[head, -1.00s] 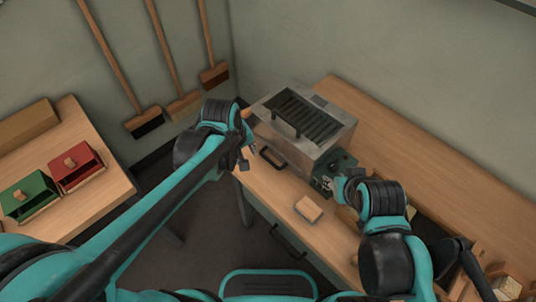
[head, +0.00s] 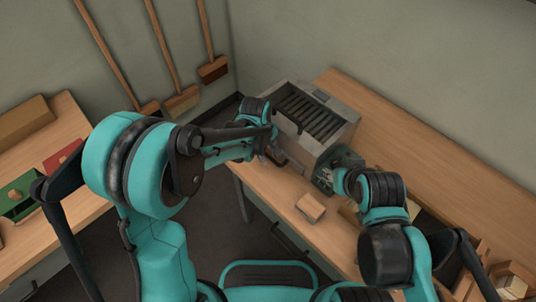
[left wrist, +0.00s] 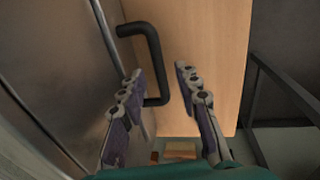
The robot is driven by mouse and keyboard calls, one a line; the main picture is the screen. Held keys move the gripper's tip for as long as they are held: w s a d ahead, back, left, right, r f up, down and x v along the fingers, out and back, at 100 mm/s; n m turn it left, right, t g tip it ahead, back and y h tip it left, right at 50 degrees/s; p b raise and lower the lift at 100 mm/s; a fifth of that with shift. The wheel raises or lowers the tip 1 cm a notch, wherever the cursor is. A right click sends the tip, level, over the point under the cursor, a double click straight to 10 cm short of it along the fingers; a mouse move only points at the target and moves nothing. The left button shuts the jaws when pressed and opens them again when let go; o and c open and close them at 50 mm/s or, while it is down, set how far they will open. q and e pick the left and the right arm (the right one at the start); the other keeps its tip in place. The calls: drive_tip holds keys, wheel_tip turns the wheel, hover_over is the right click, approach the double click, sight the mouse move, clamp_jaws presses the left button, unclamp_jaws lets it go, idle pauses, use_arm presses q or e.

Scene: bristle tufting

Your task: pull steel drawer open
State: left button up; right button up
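The steel box with a slotted top (head: 335,122) stands on the bench, and its steel drawer front fills the left of the left wrist view (left wrist: 62,65). The drawer's black bar handle (left wrist: 155,55) stands out from that front. My left gripper (left wrist: 160,74) is open, with one finger on each side of the handle's bar; I cannot tell whether they touch it. In the head view my left gripper (head: 268,155) is at the box front and mostly hides the handle. The drawer looks closed. My right gripper (head: 328,180) is at the dark green part beside the box; its fingers are unclear.
A small wooden block (head: 310,207) lies on the bench (head: 262,185) in front of the box. A bench drawer with a black handle (head: 289,240) is below. A left table holds a green box (head: 20,195) and a red one (head: 62,157).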

use_arm(q)
drive_tip(key=shift+c, duration=0.2)
clamp_jaws()
drive_tip(key=s+a, duration=1)
drive_tip(key=shift+a, duration=0.15)
drive_tip(key=shift+s, duration=0.1)
drive_tip(key=shift+o, duration=0.2)
unclamp_jaws()
